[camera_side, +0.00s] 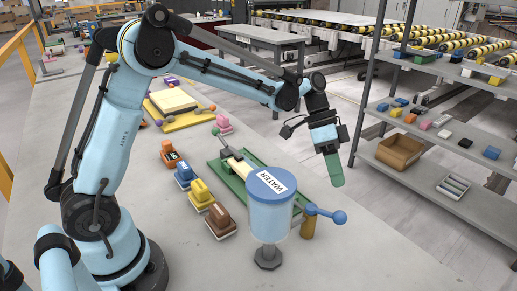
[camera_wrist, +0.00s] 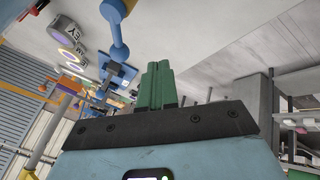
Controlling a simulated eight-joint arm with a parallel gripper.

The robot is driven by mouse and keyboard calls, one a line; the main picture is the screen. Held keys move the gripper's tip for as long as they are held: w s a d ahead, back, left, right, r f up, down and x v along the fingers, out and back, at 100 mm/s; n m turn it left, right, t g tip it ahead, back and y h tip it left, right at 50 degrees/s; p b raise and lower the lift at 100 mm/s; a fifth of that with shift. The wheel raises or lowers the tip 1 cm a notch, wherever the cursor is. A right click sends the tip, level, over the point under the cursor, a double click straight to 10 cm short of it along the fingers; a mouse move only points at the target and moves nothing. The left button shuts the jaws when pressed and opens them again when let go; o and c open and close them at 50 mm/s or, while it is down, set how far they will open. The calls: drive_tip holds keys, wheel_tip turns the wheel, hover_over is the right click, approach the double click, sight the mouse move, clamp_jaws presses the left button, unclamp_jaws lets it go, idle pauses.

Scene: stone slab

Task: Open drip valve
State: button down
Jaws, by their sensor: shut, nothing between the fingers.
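The water tank (camera_side: 270,218) is a clear cylinder with a blue lid labelled WATER, standing on a dark foot on the stone slab. The drip valve's blue handle (camera_side: 326,213) sticks out from the tank's right side and ends in a round ball knob. In the wrist view a blue lever with a ball end (camera_wrist: 118,35) shows at the top, left of the fingers; it looks like this handle. My gripper (camera_side: 333,172) points down above and behind the handle, apart from it. Its green fingers, also in the wrist view (camera_wrist: 158,84), are shut and empty.
An ochre cylinder (camera_side: 308,226) stands below the handle. A green tray (camera_side: 236,172) lies behind the tank. Several coloured blocks (camera_side: 201,193) sit to its left. A grey shelf rack (camera_side: 430,150) stands at the right. The slab right of the handle is clear.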

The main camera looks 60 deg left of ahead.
drive_tip(key=w+v, duration=0.1)
drive_tip(key=v, duration=0.7)
drive_tip(key=shift+r, duration=0.3)
